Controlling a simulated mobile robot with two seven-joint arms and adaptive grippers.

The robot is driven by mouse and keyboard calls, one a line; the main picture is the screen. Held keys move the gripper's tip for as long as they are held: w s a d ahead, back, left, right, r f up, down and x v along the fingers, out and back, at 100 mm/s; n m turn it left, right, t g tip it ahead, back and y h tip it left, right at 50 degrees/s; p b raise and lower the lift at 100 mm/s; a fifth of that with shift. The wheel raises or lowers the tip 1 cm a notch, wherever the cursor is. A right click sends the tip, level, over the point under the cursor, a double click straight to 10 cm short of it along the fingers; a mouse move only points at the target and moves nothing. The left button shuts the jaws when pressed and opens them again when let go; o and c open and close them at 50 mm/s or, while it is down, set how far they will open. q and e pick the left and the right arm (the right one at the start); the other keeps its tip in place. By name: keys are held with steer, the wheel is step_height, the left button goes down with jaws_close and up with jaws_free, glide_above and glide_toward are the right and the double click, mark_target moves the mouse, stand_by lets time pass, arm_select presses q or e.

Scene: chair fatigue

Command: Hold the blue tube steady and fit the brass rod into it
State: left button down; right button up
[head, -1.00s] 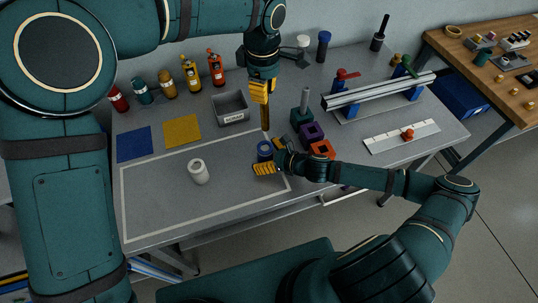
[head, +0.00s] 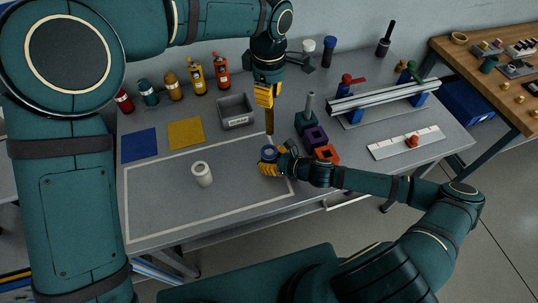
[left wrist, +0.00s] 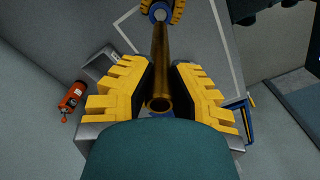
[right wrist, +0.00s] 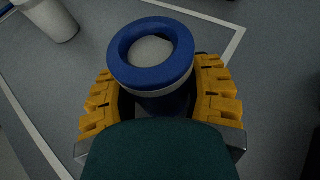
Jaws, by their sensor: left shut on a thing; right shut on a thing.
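The brass rod (head: 269,120) hangs upright from my left gripper (head: 264,96), which is shut on its upper part. In the left wrist view the rod (left wrist: 160,60) runs away between the yellow fingers towards the blue tube (left wrist: 159,13). The blue tube (head: 268,152) stands upright below the rod, and my right gripper (head: 271,168) is shut around it. In the head view a small gap shows between the rod's lower end and the tube's rim. In the right wrist view the tube's blue rim (right wrist: 122,60) is open at the top, with no rod in it.
A white cylinder (head: 202,174) stands on the grey table to the left. Purple (head: 315,137) and orange (head: 327,153) blocks sit close right of my right gripper. A grey bin (head: 236,112) lies behind. The marked area's front left is clear.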

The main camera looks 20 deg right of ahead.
mark_target(269, 132)
arm_select(q)
steer(key=shift+m, duration=0.4)
steer(key=shift+f, duration=3.9)
steer(key=shift+f, duration=0.8)
steer(key=shift+f, duration=3)
